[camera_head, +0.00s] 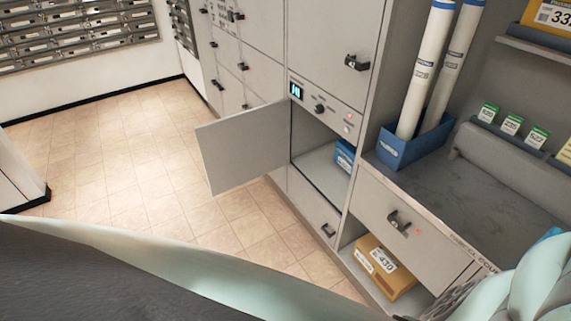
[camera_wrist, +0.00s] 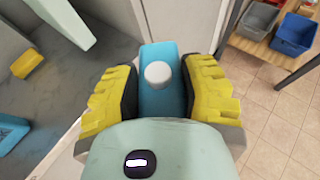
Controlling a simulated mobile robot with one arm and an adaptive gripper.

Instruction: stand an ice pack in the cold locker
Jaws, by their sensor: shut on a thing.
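My gripper (camera_wrist: 158,90) is shut on a light-blue ice pack (camera_wrist: 157,54) with a round white cap, held between the dark pads of its yellow fingers. The pack's lower part is hidden by the gripper.
A grey counter (camera_head: 462,178) right of the locker carries a blue holder (camera_head: 412,146) with two white tubes. A light-blue thing (camera_wrist: 14,132) and a yellow thing (camera_wrist: 28,62) lie on a grey surface. A cardboard box (camera_head: 384,268) sits below. Tiled floor before the lockers is clear.

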